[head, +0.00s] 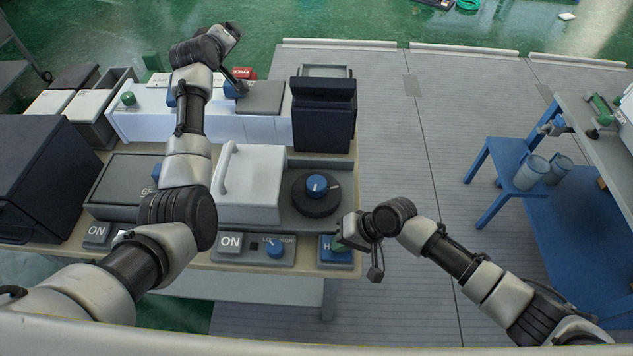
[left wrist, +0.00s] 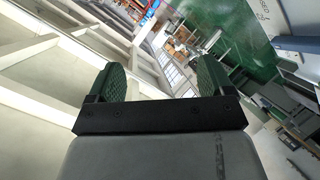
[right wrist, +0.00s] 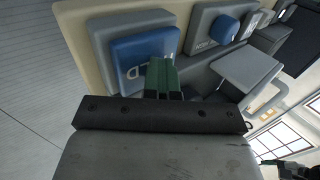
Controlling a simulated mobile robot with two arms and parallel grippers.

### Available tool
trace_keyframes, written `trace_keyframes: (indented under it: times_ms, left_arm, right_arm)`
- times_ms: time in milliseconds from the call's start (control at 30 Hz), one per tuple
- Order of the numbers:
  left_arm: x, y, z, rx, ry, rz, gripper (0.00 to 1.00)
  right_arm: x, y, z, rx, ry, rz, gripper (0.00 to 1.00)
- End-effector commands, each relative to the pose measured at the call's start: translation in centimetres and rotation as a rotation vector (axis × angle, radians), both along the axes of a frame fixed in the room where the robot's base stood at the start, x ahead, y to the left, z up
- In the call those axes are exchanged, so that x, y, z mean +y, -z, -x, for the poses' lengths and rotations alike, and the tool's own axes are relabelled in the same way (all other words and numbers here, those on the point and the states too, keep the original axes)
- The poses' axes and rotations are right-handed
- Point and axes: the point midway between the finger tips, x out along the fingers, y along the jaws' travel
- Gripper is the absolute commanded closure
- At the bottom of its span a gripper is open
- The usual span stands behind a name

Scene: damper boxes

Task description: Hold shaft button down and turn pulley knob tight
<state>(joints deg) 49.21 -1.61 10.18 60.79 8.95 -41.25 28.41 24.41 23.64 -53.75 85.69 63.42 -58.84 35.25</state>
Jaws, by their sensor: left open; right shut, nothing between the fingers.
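The blue shaft button (head: 327,250), lettered with an H at its visible edge, sits on the table's front right corner; it also shows in the right wrist view (right wrist: 140,52). My right gripper (head: 341,242) is shut and empty, its green fingertips (right wrist: 161,74) over the button's edge. I cannot tell whether they touch it. The blue pulley knob (head: 317,185) with a white mark sits on a dark round disc behind the button. My left gripper (left wrist: 160,82) is open and empty, pointing away from the table; its fingertips are not clear in the head view.
A white lidded box with a handle (head: 250,180) stands left of the knob. An ON button (head: 230,243) and a smaller blue dial (head: 274,248) are at the front. A dark box (head: 323,115) stands behind the knob. The floor right of the table is clear up to a blue stool (head: 510,165).

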Motion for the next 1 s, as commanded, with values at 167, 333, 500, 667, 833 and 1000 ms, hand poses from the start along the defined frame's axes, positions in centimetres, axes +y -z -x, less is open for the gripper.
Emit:
trace_keyframes:
  times_ms: [167,333,500,667,833,1000]
  left_arm:
    - [-11.4,-0.2,2.4,0.306,0.206,0.062,0.18]
    - [-18.2,5.6,9.3,0.703,0.253,0.031,0.18]
    - [-21.3,10.1,16.2,1.014,0.199,-0.066,0.18]
    - [-22.1,12.1,20.1,1.166,0.139,-0.144,0.18]
    - [-22.2,13.4,21.3,1.214,0.115,-0.172,0.18]
    - [-22.1,16.1,21.4,1.215,0.114,-0.172,0.18]
  right_arm:
    - [-0.1,0.1,0.0,0.001,0.001,0.003,1.0]
    - [-0.1,0.1,0.0,0.001,0.001,0.003,1.0]
    - [-0.1,0.1,0.0,0.001,0.001,0.003,1.0]
    - [-0.1,0.1,0.0,0.001,0.001,0.003,1.0]
    - [-0.1,0.1,0.0,0.001,0.0,0.004,1.0]
    - [-0.1,0.1,0.0,0.001,0.0,0.003,1.0]
